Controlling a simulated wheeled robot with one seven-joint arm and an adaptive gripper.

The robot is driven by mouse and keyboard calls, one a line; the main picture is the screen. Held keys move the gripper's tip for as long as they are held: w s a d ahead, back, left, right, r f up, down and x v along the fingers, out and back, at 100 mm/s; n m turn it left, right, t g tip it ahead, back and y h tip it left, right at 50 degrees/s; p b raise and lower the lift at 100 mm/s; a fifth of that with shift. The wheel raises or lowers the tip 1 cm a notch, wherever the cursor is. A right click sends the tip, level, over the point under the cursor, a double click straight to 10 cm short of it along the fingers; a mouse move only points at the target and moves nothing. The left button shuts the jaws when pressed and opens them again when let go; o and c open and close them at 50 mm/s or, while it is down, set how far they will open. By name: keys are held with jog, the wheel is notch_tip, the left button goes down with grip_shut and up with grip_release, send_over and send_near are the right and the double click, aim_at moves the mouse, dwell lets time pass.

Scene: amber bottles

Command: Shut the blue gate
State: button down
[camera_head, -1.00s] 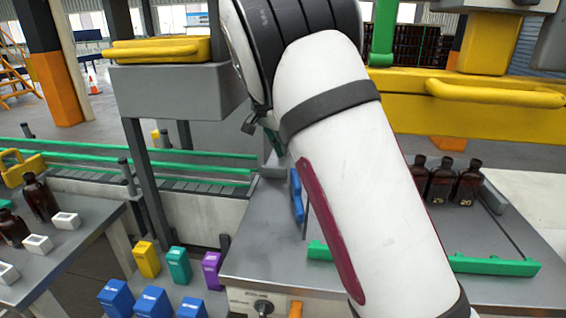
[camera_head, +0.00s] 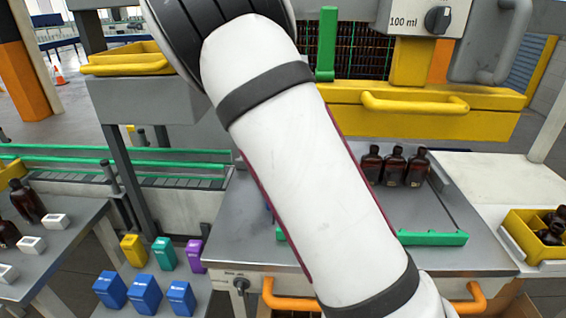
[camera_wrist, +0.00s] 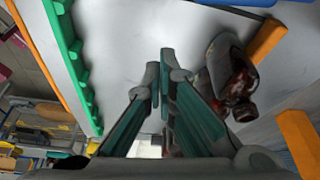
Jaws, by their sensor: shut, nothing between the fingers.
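The blue gate is almost wholly hidden behind my arm in the head view; only a sliver of blue (camera_head: 268,207) shows at the arm's left edge, above the grey worktop (camera_head: 235,228). I cannot tell whether the gate is open or shut. In the wrist view a blue strip (camera_wrist: 250,2) crosses the top edge; I cannot tell if it is the gate. My gripper (camera_wrist: 160,68) is shut and empty, with its fingertips over a pale grey surface. The head view does not show my gripper.
A green toothed rail (camera_head: 430,238) lies along the worktop's front. Several amber bottles (camera_head: 393,166) stand at its back right, below a yellow beam (camera_head: 350,115). In the wrist view a brown bottle (camera_wrist: 238,80) is close right of my fingers. A yellow crate (camera_head: 515,233) holds bottles.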

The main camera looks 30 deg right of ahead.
jog(key=p+x, duration=0.1)
jog(key=x, duration=0.6)
jog(key=shift+s, duration=0.1)
jog(key=a, duration=0.1)
jog(key=w+a, duration=0.1)
jog(key=shift+a+r, duration=0.2)
jog(key=shift+a, duration=0.15)
jog(key=shift+w+a+p, duration=0.25)
jog(key=shift+a+p, duration=0.15)
jog(key=shift+a, duration=0.2)
jog(key=shift+a+f+m+b, duration=0.1)
jog(key=shift+a+m+b, duration=0.3)
jog(key=shift+a+m, duration=0.15)
jog(key=shift+a, duration=0.3)
